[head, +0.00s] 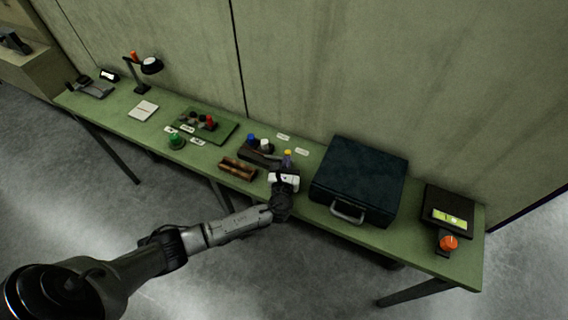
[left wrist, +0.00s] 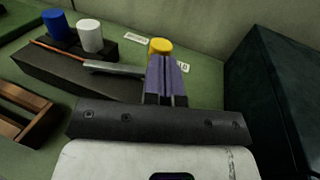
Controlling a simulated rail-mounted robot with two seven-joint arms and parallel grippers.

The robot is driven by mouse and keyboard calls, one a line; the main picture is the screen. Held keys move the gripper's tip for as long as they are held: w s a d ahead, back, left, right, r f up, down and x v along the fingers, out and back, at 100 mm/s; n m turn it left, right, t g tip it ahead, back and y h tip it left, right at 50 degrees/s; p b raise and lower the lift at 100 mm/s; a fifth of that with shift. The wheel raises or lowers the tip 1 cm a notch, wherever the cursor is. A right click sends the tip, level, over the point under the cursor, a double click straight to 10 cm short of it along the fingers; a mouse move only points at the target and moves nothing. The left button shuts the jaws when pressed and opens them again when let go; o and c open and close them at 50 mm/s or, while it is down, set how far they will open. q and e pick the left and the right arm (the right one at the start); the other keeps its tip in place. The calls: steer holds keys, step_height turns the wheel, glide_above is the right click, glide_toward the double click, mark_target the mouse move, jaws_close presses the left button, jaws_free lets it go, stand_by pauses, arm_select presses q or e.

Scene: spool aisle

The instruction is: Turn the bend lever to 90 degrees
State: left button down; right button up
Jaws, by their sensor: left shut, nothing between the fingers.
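The bender is a long dark block (head: 260,157) with a blue post and a white post, and it also shows in the left wrist view (left wrist: 68,78). A grey metal bar, which looks like the bend lever (left wrist: 112,68), runs from beside the white post toward my fingers. A yellow knob (left wrist: 160,46) stands at the fingertips, seemingly at the bar's end. My left gripper (head: 288,161) is shut, its purple fingers (left wrist: 163,72) together just in front of the knob. I cannot tell whether they touch it. The bar's far end is hidden behind the fingers. My right gripper is out of view.
A large dark case (head: 358,185) stands close to the right of my left gripper. A brown wooden rack (head: 238,168) lies to the left. White labels (head: 302,152) lie behind. A green board (head: 205,125) with parts is farther left. The wall closes the back.

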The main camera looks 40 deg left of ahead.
arm_select(q)
steer(key=w+n+g+y, duration=0.2)
steer(key=y, duration=0.1)
steer(key=shift+x, duration=1.05)
steer(key=shift+w+d, duration=0.15)
steer(key=shift+w, duration=0.1)
steer(key=shift+r, duration=0.1)
